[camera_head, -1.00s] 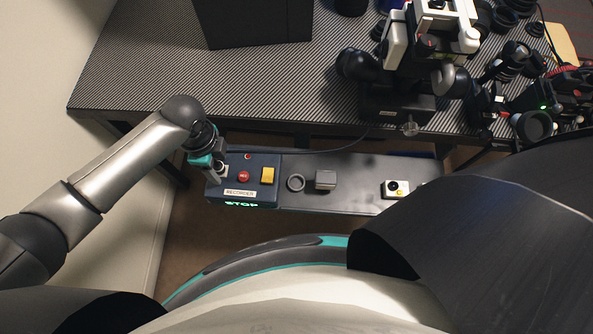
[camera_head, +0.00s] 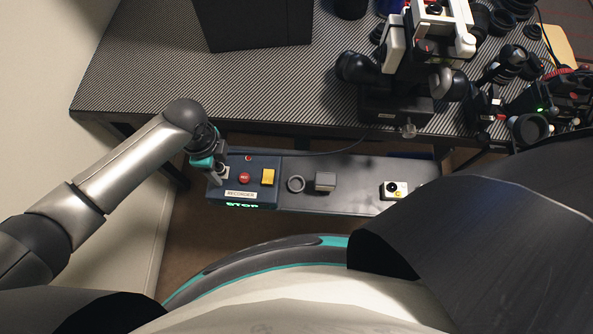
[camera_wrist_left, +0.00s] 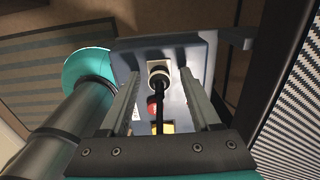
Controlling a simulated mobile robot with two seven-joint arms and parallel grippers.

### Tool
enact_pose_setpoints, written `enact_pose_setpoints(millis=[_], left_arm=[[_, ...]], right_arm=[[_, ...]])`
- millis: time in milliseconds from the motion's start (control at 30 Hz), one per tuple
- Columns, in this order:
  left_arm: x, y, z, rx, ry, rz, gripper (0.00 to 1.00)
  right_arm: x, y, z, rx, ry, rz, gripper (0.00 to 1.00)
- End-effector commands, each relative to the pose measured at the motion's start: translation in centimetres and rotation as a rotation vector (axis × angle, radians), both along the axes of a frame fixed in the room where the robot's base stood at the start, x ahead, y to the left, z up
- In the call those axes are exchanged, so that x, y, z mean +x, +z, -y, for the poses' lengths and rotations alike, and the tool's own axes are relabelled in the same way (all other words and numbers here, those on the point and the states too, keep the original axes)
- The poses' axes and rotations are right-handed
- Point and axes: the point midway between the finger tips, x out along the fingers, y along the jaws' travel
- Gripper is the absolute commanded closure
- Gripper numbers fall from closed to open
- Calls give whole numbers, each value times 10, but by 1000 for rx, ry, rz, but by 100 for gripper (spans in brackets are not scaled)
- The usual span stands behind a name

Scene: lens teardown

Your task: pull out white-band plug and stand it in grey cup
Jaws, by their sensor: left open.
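The white-band plug (camera_wrist_left: 158,72) sits at the far end of the blue recorder box, between my left gripper's fingers in the left wrist view. A black cable runs from it. My left gripper (camera_wrist_left: 160,75) is open around it, with gaps visible on both sides. In the head view the left gripper (camera_head: 214,176) is at the left end of the recorder box (camera_head: 262,196) and largely hides the plug. The grey cup (camera_head: 296,184) is a round, open-topped ring on the dark shelf, right of the box. My right gripper is not in view.
A white device (camera_head: 393,190) lies farther right on the shelf (camera_head: 355,190). The patterned table (camera_head: 150,85) stands behind.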

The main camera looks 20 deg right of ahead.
Motion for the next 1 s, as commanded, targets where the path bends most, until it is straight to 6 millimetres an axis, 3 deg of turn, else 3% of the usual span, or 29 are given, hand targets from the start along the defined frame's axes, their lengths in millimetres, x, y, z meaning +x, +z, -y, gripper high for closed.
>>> enact_pose_setpoints(millis=[200,767,1000], left_arm=[[0,-1,0,0,0,-1,36],[0,0,0,0,0,-1,99],[0,0,0,1,0,0,100]], right_arm=[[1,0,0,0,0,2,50],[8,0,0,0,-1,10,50],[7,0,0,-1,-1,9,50]])
